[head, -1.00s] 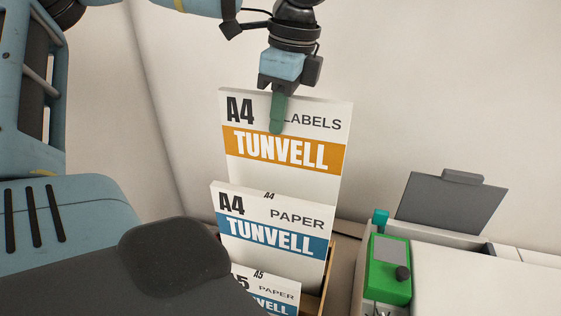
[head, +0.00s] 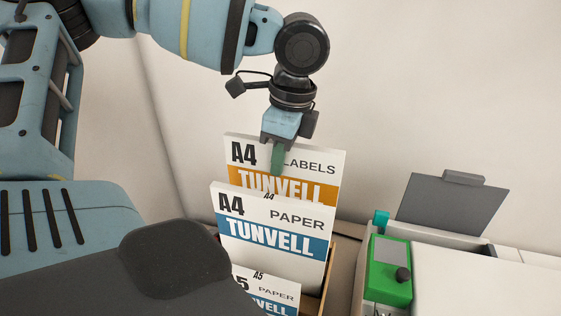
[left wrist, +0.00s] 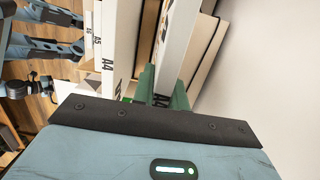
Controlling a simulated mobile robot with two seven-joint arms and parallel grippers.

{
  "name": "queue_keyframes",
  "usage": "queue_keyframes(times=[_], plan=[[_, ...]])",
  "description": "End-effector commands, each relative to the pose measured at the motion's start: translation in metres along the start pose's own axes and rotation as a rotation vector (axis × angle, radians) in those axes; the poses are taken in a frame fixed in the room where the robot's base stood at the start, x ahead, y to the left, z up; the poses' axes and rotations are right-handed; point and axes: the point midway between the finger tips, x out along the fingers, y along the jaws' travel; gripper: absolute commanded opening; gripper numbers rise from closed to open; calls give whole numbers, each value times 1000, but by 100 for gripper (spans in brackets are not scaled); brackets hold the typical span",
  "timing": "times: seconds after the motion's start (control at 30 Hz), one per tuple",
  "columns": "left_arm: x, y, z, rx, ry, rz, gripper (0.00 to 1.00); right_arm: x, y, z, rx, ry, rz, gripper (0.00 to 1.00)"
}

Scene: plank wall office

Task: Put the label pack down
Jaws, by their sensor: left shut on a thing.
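The label pack (head: 312,168) is a flat white pack with an orange TUNVELL band and the words A4 LABELS. It stands upright behind the A4 paper pack (head: 275,225) with the blue band, which hides its lower part. My left gripper (head: 277,160) is shut on the label pack's top edge, with one green finger on its front face. In the left wrist view the green fingers (left wrist: 163,90) straddle the pack's edge. The label pack's bottom is hidden, so I cannot tell whether it rests on anything. My right gripper is not in view.
A smaller A5 paper pack (head: 265,292) stands in front of the A4 paper pack. A wooden holder's edge (head: 329,275) shows beside the packs. To the right are a green device (head: 389,272) and a grey raised panel (head: 453,208). A plain wall is close behind.

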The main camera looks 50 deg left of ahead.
Motion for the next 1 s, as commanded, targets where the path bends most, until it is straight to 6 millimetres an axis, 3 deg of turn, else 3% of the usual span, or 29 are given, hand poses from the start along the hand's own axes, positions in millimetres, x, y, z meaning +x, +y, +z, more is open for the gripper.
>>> queue_keyframes(times=[0.13,0.53,0.57,0.7,1.0], plan=[[17,0,-2,0,0,0,0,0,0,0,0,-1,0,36],[21,0,-3,0,1,-1,0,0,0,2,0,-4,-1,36],[22,0,-3,0,0,1,16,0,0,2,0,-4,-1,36],[21,0,-3,-1,0,0,34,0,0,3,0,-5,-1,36],[20,0,-3,-1,0,0,36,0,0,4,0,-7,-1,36]])
